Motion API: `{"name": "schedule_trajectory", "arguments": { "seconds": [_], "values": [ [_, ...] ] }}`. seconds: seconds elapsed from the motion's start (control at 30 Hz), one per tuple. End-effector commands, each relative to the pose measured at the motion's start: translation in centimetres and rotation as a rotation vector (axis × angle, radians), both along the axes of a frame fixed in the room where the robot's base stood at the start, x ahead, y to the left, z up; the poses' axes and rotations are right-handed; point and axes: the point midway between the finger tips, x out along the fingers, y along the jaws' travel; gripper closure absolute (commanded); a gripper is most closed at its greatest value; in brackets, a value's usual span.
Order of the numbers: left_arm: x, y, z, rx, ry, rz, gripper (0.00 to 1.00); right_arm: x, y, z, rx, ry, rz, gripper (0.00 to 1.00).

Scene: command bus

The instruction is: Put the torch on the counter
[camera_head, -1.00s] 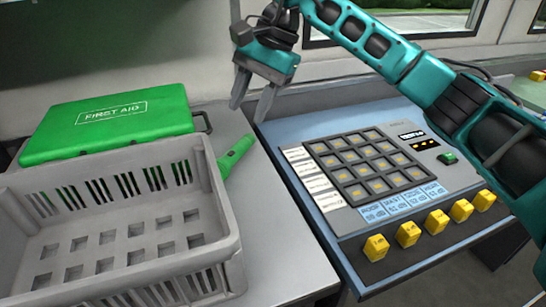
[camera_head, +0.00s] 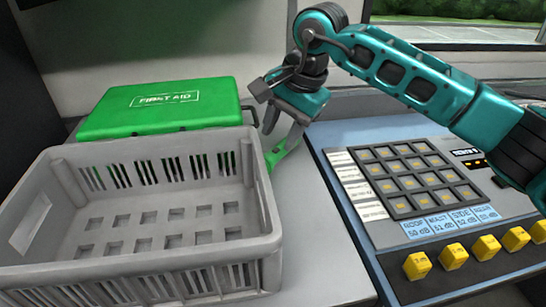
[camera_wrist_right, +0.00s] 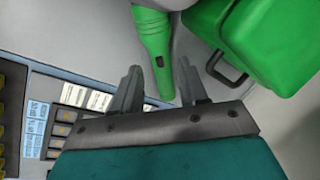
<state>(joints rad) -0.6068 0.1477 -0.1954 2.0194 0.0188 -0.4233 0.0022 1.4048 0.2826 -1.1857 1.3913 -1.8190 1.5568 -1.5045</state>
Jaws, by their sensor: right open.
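The green torch (camera_head: 276,158) lies on the grey counter (camera_head: 318,248), just right of the grey crate and partly hidden by my right gripper. It also shows in the right wrist view (camera_wrist_right: 155,38), with its narrow end reaching between the fingers. My right gripper (camera_head: 278,138) is open, pointing down at the torch with a finger on either side of it. In the wrist view the open fingers (camera_wrist_right: 160,78) show a gap around the torch's narrow end. I cannot tell whether they touch it. My left gripper is not in view.
The empty grey crate (camera_head: 262,222) stands at the left, close to the torch. A green first aid box (camera_head: 160,105) lies behind it. A control panel (camera_head: 345,190) with yellow knobs (camera_head: 453,256) is at the right. The counter's front middle is clear.

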Motion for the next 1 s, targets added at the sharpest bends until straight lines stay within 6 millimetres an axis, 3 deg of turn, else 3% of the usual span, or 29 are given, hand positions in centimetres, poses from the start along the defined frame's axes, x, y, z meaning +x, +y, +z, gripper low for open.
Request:
{"name": "schedule_trajectory", "arguments": {
  "seconds": [0.23, 0.5, 0.73, 1.0],
  "values": [
    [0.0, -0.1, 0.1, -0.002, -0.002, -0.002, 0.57, 0.0, 0.6, -1.6, 0.001, 0.003, 0.002, 0.57],
    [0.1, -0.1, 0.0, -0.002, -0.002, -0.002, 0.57, 0.3, 1.7, -5.2, 0.000, 0.002, 0.001, 0.57],
    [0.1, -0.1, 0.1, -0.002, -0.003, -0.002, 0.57, 0.4, 1.7, -5.4, 0.000, 0.000, 0.001, 0.57],
    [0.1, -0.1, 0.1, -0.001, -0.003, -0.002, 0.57, 0.4, 1.7, -5.4, 0.000, 0.000, 0.001, 0.82]
  ]
}}
